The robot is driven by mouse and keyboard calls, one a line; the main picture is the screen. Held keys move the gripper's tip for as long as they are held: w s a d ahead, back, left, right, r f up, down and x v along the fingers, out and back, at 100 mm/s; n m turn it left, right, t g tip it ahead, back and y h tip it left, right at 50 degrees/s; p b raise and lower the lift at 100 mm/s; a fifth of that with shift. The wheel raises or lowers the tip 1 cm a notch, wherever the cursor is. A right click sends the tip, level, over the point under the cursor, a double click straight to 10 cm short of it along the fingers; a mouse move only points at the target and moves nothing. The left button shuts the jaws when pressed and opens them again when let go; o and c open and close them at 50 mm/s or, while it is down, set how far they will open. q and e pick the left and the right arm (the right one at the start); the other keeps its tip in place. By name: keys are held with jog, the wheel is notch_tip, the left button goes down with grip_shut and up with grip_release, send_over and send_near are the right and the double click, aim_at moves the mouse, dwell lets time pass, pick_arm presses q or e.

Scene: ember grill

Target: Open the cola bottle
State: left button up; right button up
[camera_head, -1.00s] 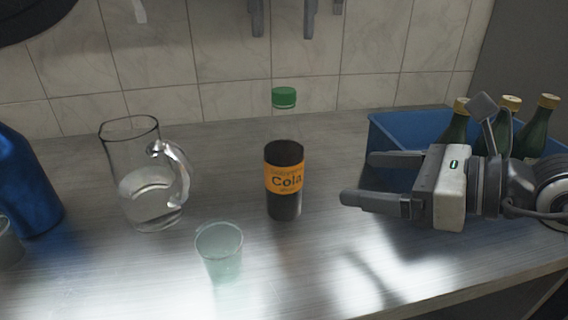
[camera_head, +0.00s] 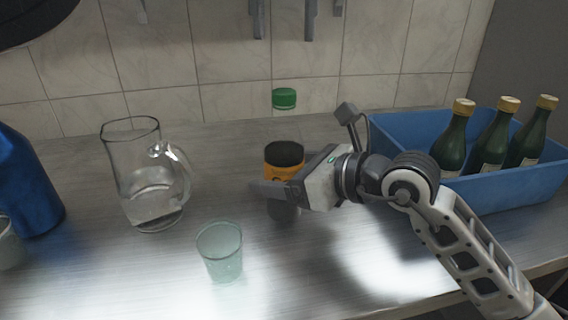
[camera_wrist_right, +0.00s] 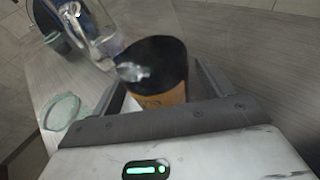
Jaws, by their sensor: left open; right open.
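The cola bottle (camera_head: 284,152) stands upright on the counter, with dark cola, an orange label and a green cap (camera_head: 284,98) on top. Its clear neck hardly shows. My right gripper (camera_head: 282,184) is open around the bottle's body at label height, with one finger across the front; the far finger is hidden. The right wrist view shows the bottle (camera_wrist_right: 158,75) between the spread fingers, close to the palm; I cannot tell if they touch it. The cap is not clear there. I cannot make out my left gripper in these views.
A glass jug (camera_head: 150,180) stands left of the bottle, and a greenish glass (camera_head: 220,252) in front. A blue bottle-like container (camera_head: 28,185) is at far left. A blue crate (camera_head: 510,192) with green bottles (camera_head: 492,140) is at right. Free counter lies front centre.

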grip_shut()
dwell(0.3)
